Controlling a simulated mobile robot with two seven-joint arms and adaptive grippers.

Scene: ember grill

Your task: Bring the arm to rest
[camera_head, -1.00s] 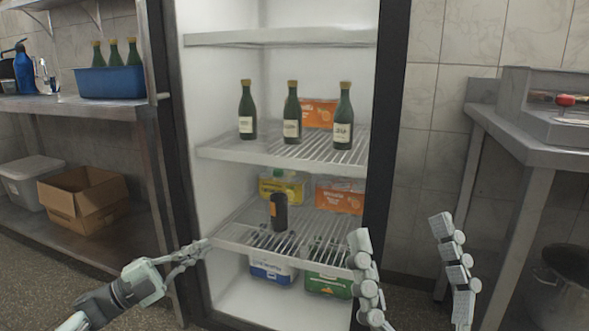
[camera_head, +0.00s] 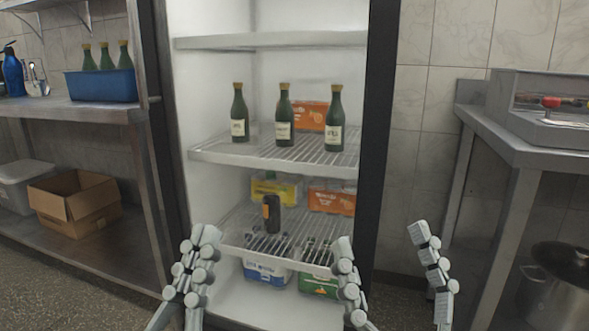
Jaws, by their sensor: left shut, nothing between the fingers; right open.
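My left gripper (camera_head: 204,236) is upright in front of the open fridge's lower left side, its grey fingers close together and nothing held. My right gripper (camera_head: 380,236) is upright at the lower right, its fingers spread wide apart and nothing between them. It stands in front of the fridge's right edge. Both wrists and the rest of my arms run out of the bottom of the view.
The open fridge (camera_head: 205,153) holds three green bottles (camera_head: 284,115) on its middle shelf. A dark bottle (camera_head: 271,213) and boxes are lower down. A shelf with a blue bin (camera_head: 100,85) stands left, a steel counter (camera_head: 545,152) and pot (camera_head: 560,285) right.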

